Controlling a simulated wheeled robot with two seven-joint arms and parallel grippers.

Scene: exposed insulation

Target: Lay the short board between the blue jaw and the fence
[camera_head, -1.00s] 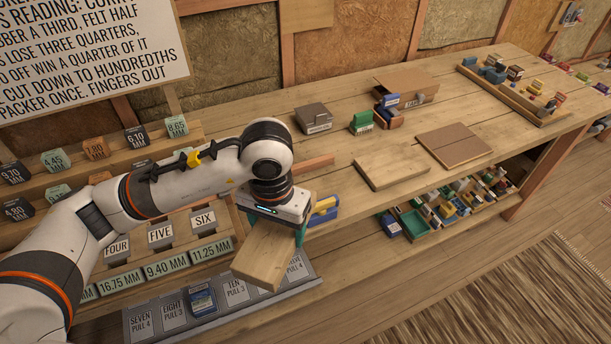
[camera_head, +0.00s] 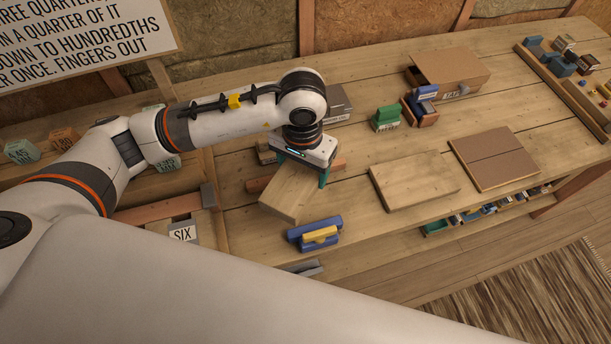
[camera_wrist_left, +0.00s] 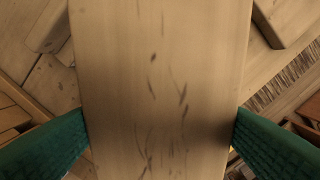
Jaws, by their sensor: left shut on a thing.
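My left gripper (camera_head: 302,169) is shut on the short board (camera_head: 286,196), a pale wooden block. In the left wrist view its teal fingers press both long sides of the board (camera_wrist_left: 160,70). The board is over the bench, tilted across the picture, with its near end close to the blue jaw (camera_head: 302,232). The blue jaw has a yellow part in front. A reddish wooden strip, seemingly the fence (camera_head: 262,184), runs behind the board, which partly hides it. I cannot tell whether the board touches the bench. My right gripper is not in view.
A pale board (camera_head: 414,180) and a brown two-piece panel (camera_head: 495,158) lie to the right on the bench (camera_head: 400,235). A green block (camera_head: 386,117), a grey box (camera_head: 338,104) and an open cardboard box (camera_head: 450,78) stand behind. White links of mine cover the lower left.

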